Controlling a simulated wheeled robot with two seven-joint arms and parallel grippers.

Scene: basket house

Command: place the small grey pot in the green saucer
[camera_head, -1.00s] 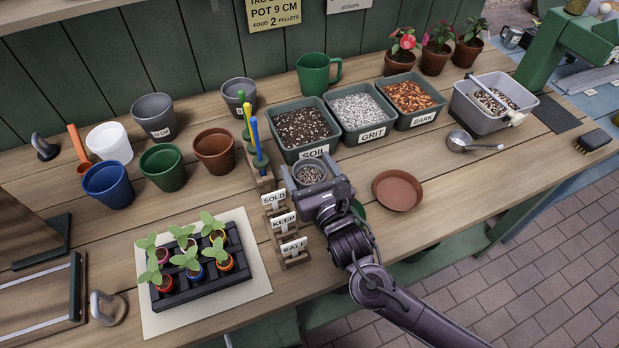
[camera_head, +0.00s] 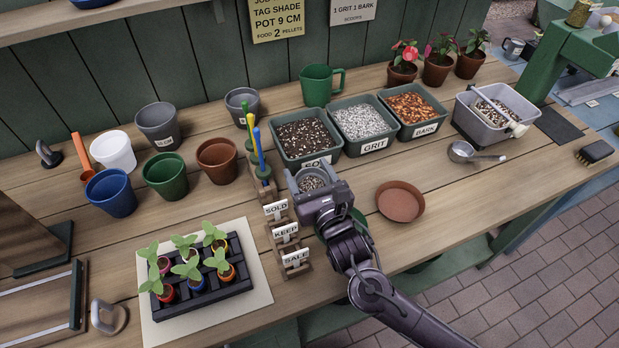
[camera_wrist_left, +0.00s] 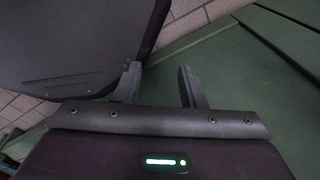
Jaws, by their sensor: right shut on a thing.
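My right gripper (camera_head: 311,194) is shut on the small grey pot (camera_head: 312,178), which is upright and filled with a speckled mix. It holds the pot in front of the soil tub, overlapping its label in the head view. The green saucer (camera_head: 358,216) shows only as a sliver behind my right gripper and wrist, which hide most of it. It lies to the right of the pot in the picture. My left gripper (camera_wrist_left: 160,85) is open and empty in the left wrist view, with green boards and floor tiles beyond. It is not in the head view.
The soil tub (camera_head: 332,157) stands right behind the pot. Tag holders (camera_head: 284,232) and a stand with coloured sticks (camera_head: 258,150) are close on the left. A terracotta saucer (camera_head: 400,201) lies to the right. A black seedling tray (camera_head: 201,293) sits at front left.

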